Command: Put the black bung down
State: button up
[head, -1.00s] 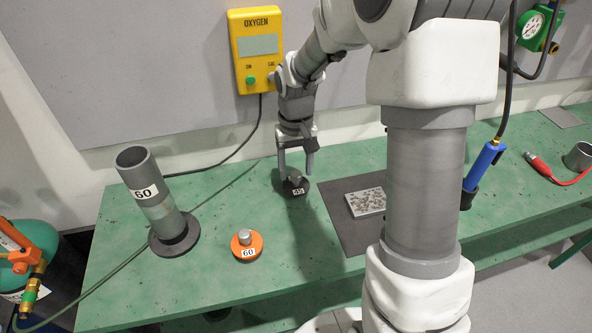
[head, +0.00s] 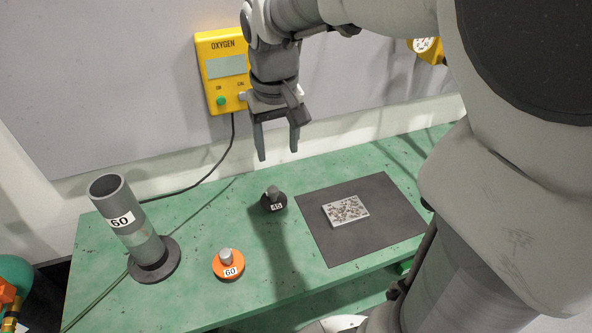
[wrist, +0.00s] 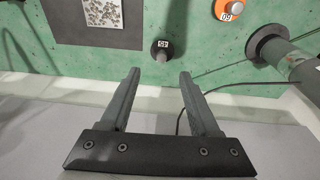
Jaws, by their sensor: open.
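The black bung (head: 273,202), with a grey knob and a label that reads 45, stands upright on the green bench (head: 196,210), left of the dark mat. It also shows in the wrist view (wrist: 161,51), beyond the fingertips. My gripper (head: 278,156) is open and empty, raised above the bench and apart from the bung. In the wrist view its two fingers (wrist: 160,77) are spread, with nothing between them.
A speckled plate (head: 346,210) lies on the dark mat (head: 393,214). A yellow oxygen meter (head: 218,68) hangs on the wall behind.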

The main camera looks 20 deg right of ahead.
jog(key=s+r+t, duration=0.3)
jog(key=s, duration=1.1)
jog(key=shift+s+t, duration=0.15)
jog(key=shift+t, duration=0.25)
dwell(0.5)
